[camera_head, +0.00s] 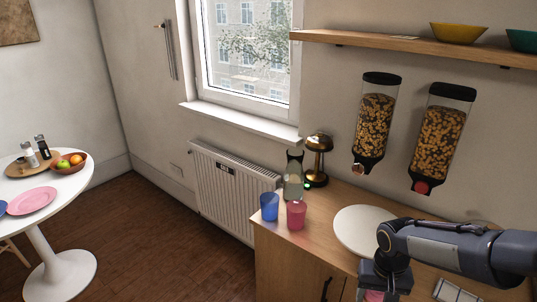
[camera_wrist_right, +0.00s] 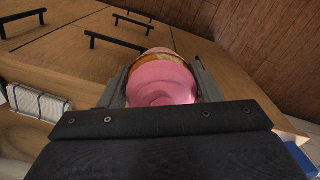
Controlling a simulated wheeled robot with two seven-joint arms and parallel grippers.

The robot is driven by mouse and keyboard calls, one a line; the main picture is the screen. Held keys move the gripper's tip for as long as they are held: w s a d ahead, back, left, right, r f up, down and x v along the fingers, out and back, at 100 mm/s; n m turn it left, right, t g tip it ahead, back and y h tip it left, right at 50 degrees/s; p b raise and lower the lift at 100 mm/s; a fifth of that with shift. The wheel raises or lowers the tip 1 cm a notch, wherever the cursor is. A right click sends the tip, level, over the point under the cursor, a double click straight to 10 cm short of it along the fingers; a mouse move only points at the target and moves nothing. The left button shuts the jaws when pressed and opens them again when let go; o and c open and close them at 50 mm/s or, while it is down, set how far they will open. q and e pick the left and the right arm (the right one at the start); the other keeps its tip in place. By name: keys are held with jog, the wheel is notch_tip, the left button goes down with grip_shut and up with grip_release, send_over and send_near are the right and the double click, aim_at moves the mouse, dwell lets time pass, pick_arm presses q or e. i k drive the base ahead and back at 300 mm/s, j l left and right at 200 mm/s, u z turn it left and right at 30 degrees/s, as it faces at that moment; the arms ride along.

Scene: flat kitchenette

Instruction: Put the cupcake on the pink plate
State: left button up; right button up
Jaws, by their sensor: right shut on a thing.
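The cupcake (camera_wrist_right: 162,82) has pink frosting and sits between the two fingers of my right gripper (camera_wrist_right: 162,88) in the right wrist view. The gripper is shut on it. In the head view my right gripper (camera_head: 378,292) is at the bottom right, in front of the counter, and a bit of the cupcake's pink (camera_head: 374,296) shows at the frame's edge. The pink plate (camera_head: 32,201) lies on the round white table at the far left, well away from the gripper, and looks empty. My left gripper is not in view.
The white table (camera_head: 70,185) also holds a fruit bowl (camera_head: 69,163), a board with shakers (camera_head: 33,160) and part of a blue plate. The counter holds a blue cup (camera_head: 269,207), a red cup (camera_head: 296,215), a bottle, a lamp and a white round plate (camera_head: 352,228). Open floor (camera_head: 160,240) lies between.

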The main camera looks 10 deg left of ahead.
aim_at(40, 199)
jog(key=u, duration=0.4)
jog(key=j+u, duration=0.15)
jog(key=u, duration=0.6)
jog(key=i+u, duration=0.1)
jog(key=u, duration=0.3)
